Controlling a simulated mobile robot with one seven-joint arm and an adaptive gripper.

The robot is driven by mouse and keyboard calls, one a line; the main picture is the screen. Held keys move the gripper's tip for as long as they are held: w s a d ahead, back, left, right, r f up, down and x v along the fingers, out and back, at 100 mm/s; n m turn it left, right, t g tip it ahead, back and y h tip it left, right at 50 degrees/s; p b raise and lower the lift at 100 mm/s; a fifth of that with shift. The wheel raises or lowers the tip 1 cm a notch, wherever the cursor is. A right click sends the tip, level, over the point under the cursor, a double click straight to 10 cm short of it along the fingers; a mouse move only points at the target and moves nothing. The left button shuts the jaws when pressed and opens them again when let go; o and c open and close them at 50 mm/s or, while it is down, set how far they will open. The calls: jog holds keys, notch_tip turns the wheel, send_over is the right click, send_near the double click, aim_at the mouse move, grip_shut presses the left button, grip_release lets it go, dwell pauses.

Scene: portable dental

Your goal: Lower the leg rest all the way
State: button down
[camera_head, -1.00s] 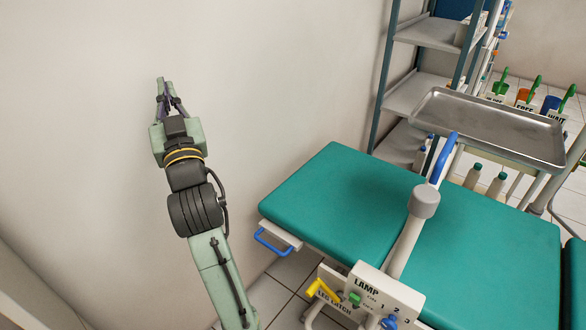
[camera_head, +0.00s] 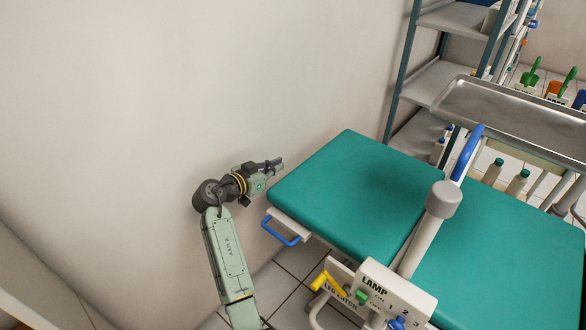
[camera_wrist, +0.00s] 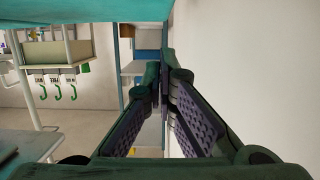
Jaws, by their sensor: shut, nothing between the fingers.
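The leg rest (camera_head: 350,190) is the teal padded panel at the left end of the chair. It looks about level with the teal seat (camera_head: 500,245). A blue handle (camera_head: 281,232) hangs at its left end. The yellow lever (camera_head: 328,286) sits below it, by the partly hidden leg latch label. My gripper (camera_head: 280,163) points right, close to the far left corner of the leg rest; whether it touches cannot be told. It is shut and empty. Its fingers fill the middle of the wrist view (camera_wrist: 164,88), with a teal edge (camera_wrist: 90,10) along the top.
A metal tray (camera_head: 510,115) and a shelf rack (camera_head: 435,75) stand behind. The wall (camera_head: 150,110) is close at the left.

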jog(key=p, duration=0.1)
send_over(293, 176)
jog(key=shift+s+f, duration=0.15)
jog(key=shift+f, duration=0.65)
notch_tip(293, 176, down, 3)
jog(key=shift+f+p, duration=0.2)
jog(key=shift+p, duration=0.25)
jog(key=shift+f, duration=0.45)
jog(key=shift+f, duration=0.15)
